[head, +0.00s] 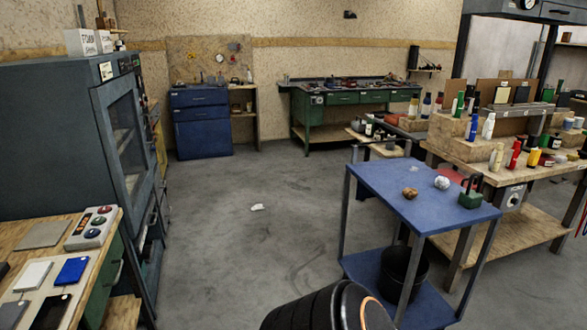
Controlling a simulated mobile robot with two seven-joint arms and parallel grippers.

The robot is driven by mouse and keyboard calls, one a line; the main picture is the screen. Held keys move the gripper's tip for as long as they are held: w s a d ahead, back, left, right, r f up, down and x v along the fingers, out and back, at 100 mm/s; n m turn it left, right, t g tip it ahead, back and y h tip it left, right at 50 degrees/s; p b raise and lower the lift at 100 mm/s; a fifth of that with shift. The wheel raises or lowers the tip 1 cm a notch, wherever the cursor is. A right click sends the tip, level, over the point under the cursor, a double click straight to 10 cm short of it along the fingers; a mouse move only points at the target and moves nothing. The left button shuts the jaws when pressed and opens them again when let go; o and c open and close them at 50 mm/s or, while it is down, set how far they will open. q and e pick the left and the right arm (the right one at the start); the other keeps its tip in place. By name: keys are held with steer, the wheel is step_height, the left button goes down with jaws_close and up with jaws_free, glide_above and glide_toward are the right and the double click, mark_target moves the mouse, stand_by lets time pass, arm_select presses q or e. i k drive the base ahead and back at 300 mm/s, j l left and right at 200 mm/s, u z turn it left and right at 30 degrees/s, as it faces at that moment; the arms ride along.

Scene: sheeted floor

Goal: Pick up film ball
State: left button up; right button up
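A crumpled whitish-silver ball (442,183), which looks like the film ball, sits on the top of the blue cart (385,178). A crumpled brown ball (410,193) lies to its left on the same top, apart from it. A small green container (471,200) with a dark upright part stands to the right of the whitish ball. Neither of my grippers is in view.
A black bucket (403,272) stands on the cart's lower shelf. A wooden bench (520,180) crowded with bottles stands behind and right of the cart. A tall dark cabinet (60,130) and a worktable (45,235) line the left. The grey floor (240,240) between is mostly clear.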

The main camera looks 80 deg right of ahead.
mark_target(441, 182)
steer(key=z, duration=3.95)
steer(key=i+z, duration=0.2)
steer(key=i, duration=0.35)
steer(key=i+j+z, duration=0.2)
steer(key=i, duration=0.4)
steer(key=i+l+z, duration=0.1)
steer(key=i+z, duration=0.3)
steer(key=i, duration=0.15)
steer(key=i+z, duration=0.4)
steer(key=i, duration=0.15)
steer(key=i+u, duration=0.15)
steer(key=u, duration=0.2)
steer(key=i+u, duration=0.15)
steer(key=u, duration=0.15)
steer(key=i+l+u, duration=0.1)
steer(key=u, duration=1.7)
